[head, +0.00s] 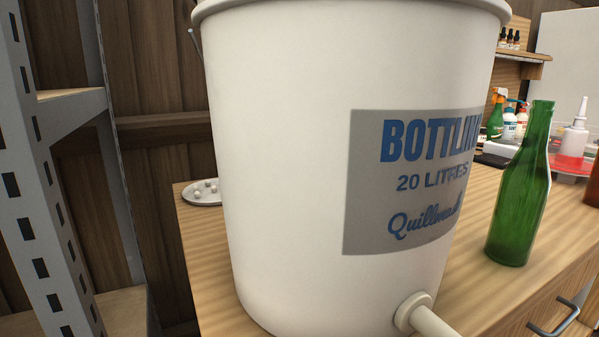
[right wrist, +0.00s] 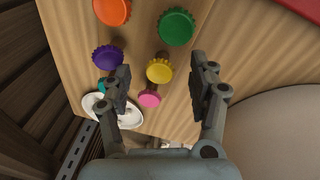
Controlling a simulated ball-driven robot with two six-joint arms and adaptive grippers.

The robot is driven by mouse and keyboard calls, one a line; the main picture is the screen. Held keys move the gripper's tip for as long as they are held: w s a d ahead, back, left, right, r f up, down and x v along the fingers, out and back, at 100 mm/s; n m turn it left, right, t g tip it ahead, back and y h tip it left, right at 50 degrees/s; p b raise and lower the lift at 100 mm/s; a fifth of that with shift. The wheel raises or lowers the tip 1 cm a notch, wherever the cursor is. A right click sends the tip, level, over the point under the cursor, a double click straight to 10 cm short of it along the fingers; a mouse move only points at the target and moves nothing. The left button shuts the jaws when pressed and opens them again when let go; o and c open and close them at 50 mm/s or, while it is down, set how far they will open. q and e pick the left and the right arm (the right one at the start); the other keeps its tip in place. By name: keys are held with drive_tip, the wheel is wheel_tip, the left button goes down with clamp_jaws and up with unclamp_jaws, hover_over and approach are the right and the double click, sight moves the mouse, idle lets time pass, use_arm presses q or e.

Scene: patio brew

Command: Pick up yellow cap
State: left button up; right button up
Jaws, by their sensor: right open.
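The yellow cap (right wrist: 159,71) lies on the wooden worktop in the right wrist view, seen between the two fingers of my right gripper (right wrist: 163,75). My right gripper is open and empty, with a finger on either side of the cap in the picture. I cannot tell how high it is above the cap. In the head view the yellow cap is not visible, and neither gripper shows there.
Near the yellow cap are a green cap (right wrist: 176,27), an orange cap (right wrist: 112,11), a purple cap (right wrist: 107,58), a pink cap (right wrist: 149,99) and a partly hidden teal cap. A white bucket (head: 290,150), green bottle (head: 520,195) and small plate (head: 203,198) stand on the worktop (head: 480,215).

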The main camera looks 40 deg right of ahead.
drive_tip(key=c, duration=0.8)
drive_tip(key=shift+o, duration=0.2)
